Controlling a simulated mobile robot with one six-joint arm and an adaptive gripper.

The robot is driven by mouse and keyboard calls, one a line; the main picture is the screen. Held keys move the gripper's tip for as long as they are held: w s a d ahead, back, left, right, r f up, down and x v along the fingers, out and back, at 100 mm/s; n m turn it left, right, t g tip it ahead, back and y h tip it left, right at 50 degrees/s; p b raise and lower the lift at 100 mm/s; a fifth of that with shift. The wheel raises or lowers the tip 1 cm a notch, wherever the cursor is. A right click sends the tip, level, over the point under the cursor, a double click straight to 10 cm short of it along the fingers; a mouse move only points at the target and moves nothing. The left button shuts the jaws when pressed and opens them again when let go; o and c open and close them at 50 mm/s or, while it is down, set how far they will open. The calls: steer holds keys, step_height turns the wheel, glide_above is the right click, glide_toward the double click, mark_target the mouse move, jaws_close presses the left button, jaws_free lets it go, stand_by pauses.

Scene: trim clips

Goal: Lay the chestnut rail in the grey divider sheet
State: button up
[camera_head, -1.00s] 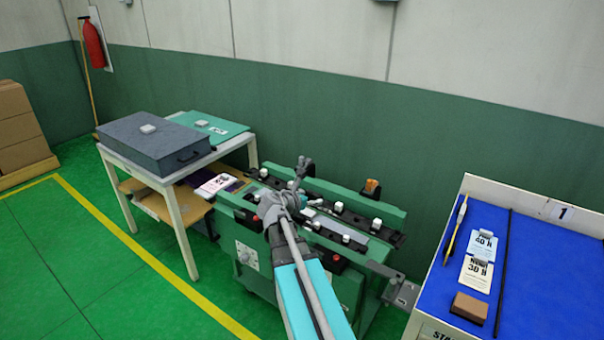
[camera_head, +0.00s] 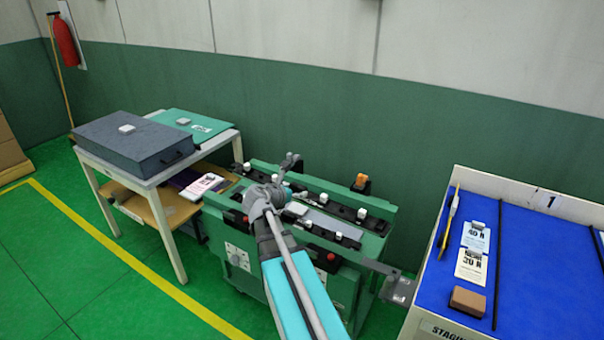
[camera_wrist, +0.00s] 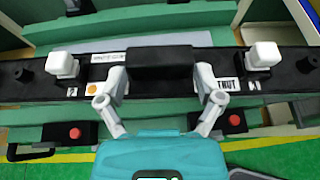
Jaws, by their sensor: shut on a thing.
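My gripper (camera_wrist: 160,70) is shut on the black middle block of a long dark rail (camera_wrist: 225,62) in the wrist view. The rail has white knobs on both sides of the block, and a label ending in "TNUT" shows at its right. It runs level across the view. I cannot tell whether it is lifted or resting. A grey strip, seemingly the grey divider sheet (camera_wrist: 150,42), lies just behind the rail, partly hidden by the block; a grey sheet also shows on the green bench in the head view (camera_head: 318,222). My arm hides the fingers there.
The green bench (camera_head: 240,262) has red buttons on its front. A white table with a dark case (camera_head: 135,150) and teal folder (camera_head: 190,122) stands left. A blue-topped staging table (camera_head: 545,270) with cards and a brown block (camera_head: 467,302) stands right.

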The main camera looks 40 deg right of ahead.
steer(key=w+d+f+b, duration=0.5)
steer(key=w+d, duration=0.4)
steer(key=w+d+f+b, duration=0.5)
steer(key=w+d, duration=0.4)
steer(key=shift+w+n+t, duration=0.3)
step_height(320, 180, down, 13)
steer(key=b, duration=1.2)
steer(key=shift+r+b, duration=0.1)
steer(key=shift+b, duration=0.3)
steer(key=o, duration=1.1)
steer(key=shift+a, duration=0.1)
steer(key=shift+c, duration=0.2)
